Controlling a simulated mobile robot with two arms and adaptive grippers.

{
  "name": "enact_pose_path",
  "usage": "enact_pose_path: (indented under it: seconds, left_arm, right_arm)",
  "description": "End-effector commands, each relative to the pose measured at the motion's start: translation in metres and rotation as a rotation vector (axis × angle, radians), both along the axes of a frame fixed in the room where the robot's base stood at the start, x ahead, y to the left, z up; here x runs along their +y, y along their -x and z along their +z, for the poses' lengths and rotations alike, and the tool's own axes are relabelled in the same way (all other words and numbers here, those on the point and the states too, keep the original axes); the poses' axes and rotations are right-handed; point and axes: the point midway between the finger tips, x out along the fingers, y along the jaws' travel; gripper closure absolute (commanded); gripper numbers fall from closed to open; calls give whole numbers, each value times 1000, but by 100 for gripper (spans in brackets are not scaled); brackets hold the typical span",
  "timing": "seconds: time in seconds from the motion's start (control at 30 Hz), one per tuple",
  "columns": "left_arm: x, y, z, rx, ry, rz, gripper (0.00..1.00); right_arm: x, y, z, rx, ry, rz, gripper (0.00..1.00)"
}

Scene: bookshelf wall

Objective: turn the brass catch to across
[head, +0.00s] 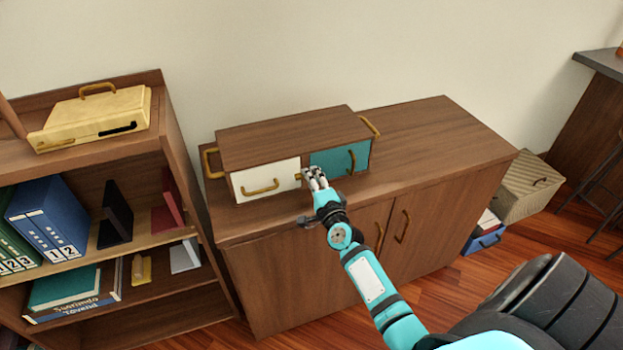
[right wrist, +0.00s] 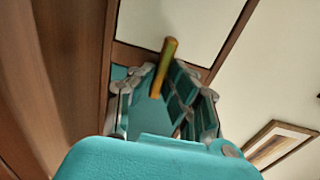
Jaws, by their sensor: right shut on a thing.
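The wooden chest (head: 290,130) has a white drawer front (head: 262,182) on the left and a teal one (head: 342,158) on the right. The brass catch (head: 298,177) sits between them, partly hidden by my right gripper (head: 314,176). In the right wrist view, the brass catch (right wrist: 163,67) lies between the fingers of my right gripper (right wrist: 160,92), which is shut on it. There its long side runs steeply across the wooden strip between the drawer fronts, slightly tilted. My left gripper is not in view.
The chest stands on a low wooden cabinet (head: 445,140) with free top to the right. A bookshelf (head: 165,245) with binders, books and a yellow case (head: 95,112) stands at left. A woven box (head: 525,190) is on the floor at right.

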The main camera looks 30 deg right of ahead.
Motion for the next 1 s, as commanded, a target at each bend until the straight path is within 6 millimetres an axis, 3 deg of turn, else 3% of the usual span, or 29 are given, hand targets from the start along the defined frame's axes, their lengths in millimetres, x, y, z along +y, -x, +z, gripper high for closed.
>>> enact_pose_path:
  seconds: [0.57, 0.6, 0.73, 1.0]
  left_arm:
    - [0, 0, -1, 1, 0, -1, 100]
    - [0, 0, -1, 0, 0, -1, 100]
    - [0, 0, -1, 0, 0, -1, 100]
    - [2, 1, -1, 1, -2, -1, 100]
  right_arm:
    - [0, 0, -2, -4, -32, 0, 100]
    - [0, 0, -2, -4, -32, 0, 82]
    - [0, 0, -1, -5, -31, 0, 65]
    - [0, 1, -1, -6, -28, 0, 64]
